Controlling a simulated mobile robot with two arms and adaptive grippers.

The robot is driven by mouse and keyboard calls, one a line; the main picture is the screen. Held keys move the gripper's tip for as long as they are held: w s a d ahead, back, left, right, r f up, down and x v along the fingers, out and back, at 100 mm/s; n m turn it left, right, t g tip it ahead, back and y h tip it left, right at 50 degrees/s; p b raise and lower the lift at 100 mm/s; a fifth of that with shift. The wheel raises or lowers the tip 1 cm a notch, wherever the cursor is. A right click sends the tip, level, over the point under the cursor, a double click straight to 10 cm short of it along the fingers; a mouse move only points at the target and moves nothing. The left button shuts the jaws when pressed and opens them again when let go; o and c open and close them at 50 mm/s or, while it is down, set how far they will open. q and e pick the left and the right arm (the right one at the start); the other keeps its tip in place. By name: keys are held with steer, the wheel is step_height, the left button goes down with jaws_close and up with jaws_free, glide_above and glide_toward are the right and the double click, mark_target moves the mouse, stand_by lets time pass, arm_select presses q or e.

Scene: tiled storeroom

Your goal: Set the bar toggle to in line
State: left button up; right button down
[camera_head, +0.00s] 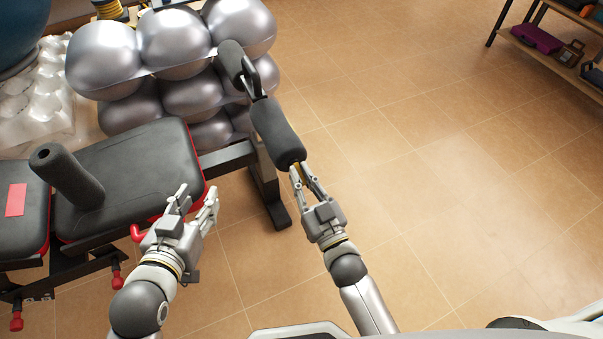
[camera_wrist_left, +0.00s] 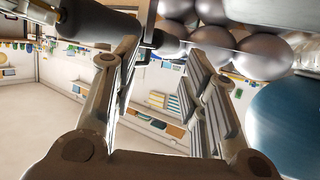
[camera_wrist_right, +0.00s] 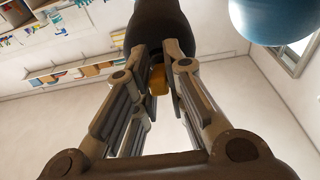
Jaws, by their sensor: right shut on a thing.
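The padded bar of the weight bench has a dark foam roller (camera_head: 277,134) pointing toward me and another foam roller (camera_head: 231,62) beyond it. A small yellow end piece shows at the near roller's tip, clearest in the right wrist view (camera_wrist_right: 157,80); I cannot tell whether it is the toggle. My right gripper (camera_head: 301,172) is shut on this yellow piece, with its fingers on both sides of it. My left gripper (camera_head: 197,198) is open and empty, beside the bench seat's near edge. The grip hides part of the yellow piece.
The black bench seat (camera_head: 130,165) with an upright foam roller (camera_head: 66,176) stands at left. Silver balls (camera_head: 172,45) are stacked behind it. A bench foot (camera_head: 270,200) stands left of my right gripper. A shelf (camera_head: 548,50) is far right; the tiled floor (camera_head: 440,170) between is clear.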

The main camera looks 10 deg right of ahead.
steer(key=shift+r+p, duration=0.25)
steer(key=shift+p, duration=0.65)
arm_select(q)
steer(key=s+a+f+g+y+p, duration=0.3)
steer(key=s+a+f+g+p, duration=0.15)
steer(key=s+f+g, duration=0.65)
arm_select(e)
steer(key=shift+r+g+h, duration=0.3)
steer(key=shift+g, duration=0.5)
arm_select(q)
steer(key=s+f+p, duration=0.2)
steer(key=f, duration=0.5)
steer(key=s+f+p, duration=0.2)
steer(key=f, duration=0.6)
steer(key=shift+s+a, duration=0.25)
steer(key=shift+a, duration=0.1)
arm_select(e)
steer(key=shift+f+g, duration=0.15)
steer(key=shift+g, duration=0.55)
steer(key=c, duration=1.5)
jaws_free()
steer(key=shift+s, duration=0.1)
steer(key=v, duration=1.2)
steer(key=shift+a, duration=0.1)
